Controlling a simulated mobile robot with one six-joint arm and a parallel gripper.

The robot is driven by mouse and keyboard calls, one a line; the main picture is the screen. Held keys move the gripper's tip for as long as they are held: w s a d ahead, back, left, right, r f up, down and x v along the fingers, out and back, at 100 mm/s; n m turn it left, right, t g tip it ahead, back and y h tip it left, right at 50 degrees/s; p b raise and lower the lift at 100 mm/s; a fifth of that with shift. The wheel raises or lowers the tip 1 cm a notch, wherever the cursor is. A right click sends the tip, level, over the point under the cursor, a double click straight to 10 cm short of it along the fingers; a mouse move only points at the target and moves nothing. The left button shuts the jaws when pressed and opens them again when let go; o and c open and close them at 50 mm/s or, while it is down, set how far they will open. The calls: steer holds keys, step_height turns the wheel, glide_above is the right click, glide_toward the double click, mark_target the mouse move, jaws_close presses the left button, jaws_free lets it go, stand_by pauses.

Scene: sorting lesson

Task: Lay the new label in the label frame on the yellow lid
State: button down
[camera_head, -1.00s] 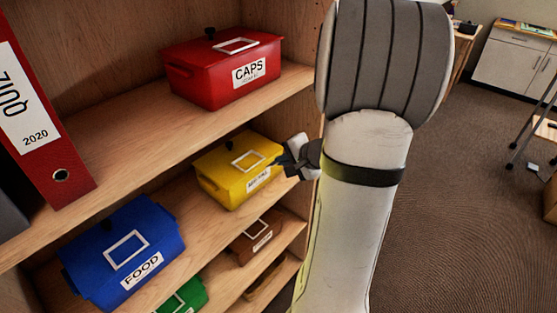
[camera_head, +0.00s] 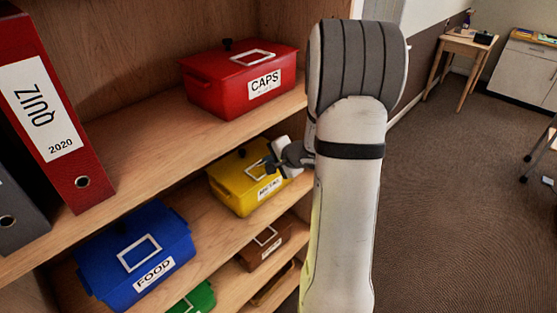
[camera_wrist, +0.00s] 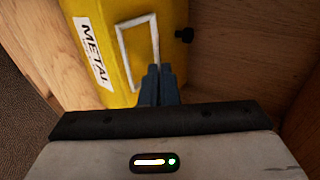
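The yellow box (camera_head: 232,186) stands on the middle shelf with a METAL label on its front. Its lid bears a white, raised label frame (camera_wrist: 121,45), and yellow shows inside the part I can see. My gripper (camera_head: 270,166) is over the lid. In the wrist view, its dark fingertips (camera_wrist: 158,72) are close together at the near end of the frame and hide part of it. I cannot tell whether they touch the lid. No loose new label shows in any view; a thin one between the fingers would be hidden.
A red CAPS box (camera_head: 225,88) stands on the shelf above, beside a red binder (camera_head: 62,120). A blue FOOD box (camera_head: 110,255) is left of the yellow one. Green (camera_head: 195,300) and brown (camera_head: 262,248) boxes sit below. Shelf boards bound the room around my arm.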

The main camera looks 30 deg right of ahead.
steer(key=shift+w+a+f+b, duration=0.1)
steer(key=shift+w+f+b, duration=0.2)
steer(key=shift+f+b, duration=0.4)
steer(key=b+x, duration=0.2)
steer(key=b, duration=0.1)
steer(key=shift+s+f, duration=0.1)
steer(key=shift+s, duration=0.05)
steer(key=c, duration=1.6)
jaws_free()
steer(key=shift+v, duration=2.6)
